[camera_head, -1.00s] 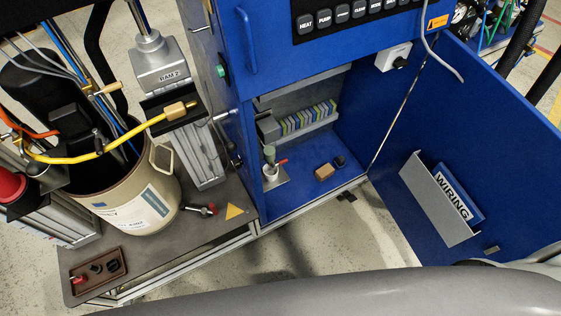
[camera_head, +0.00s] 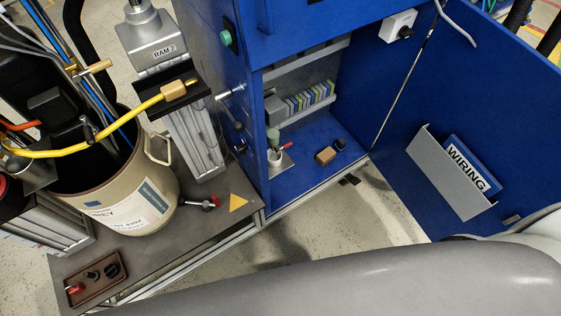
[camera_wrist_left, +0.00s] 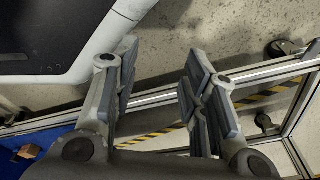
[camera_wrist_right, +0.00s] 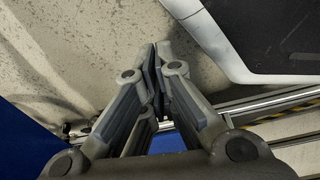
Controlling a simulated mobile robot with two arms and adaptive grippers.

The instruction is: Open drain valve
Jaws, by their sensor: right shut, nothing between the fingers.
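A small valve with a red end (camera_head: 203,202) sticks out low on the right side of the beige drum (camera_head: 128,190), above the dark bench top. Another small fitting with a red lever (camera_head: 282,149) stands on the cabinet floor. I cannot tell from the picture which of them is the drain valve. Neither gripper shows in the head view. My left gripper (camera_wrist_left: 160,76) is open and empty in the left wrist view, above a metal frame rail and the floor. My right gripper (camera_wrist_right: 158,58) is shut and empty in the right wrist view, with speckled floor beyond.
The blue cabinet (camera_head: 222,105) stands open, its door (camera_head: 400,125) swung right with a WIRING pocket. A brown tray (camera_head: 120,284) with small parts and a yellow triangle (camera_head: 238,203) lie on the bench. A yellow hose (camera_head: 118,130) crosses above the drum.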

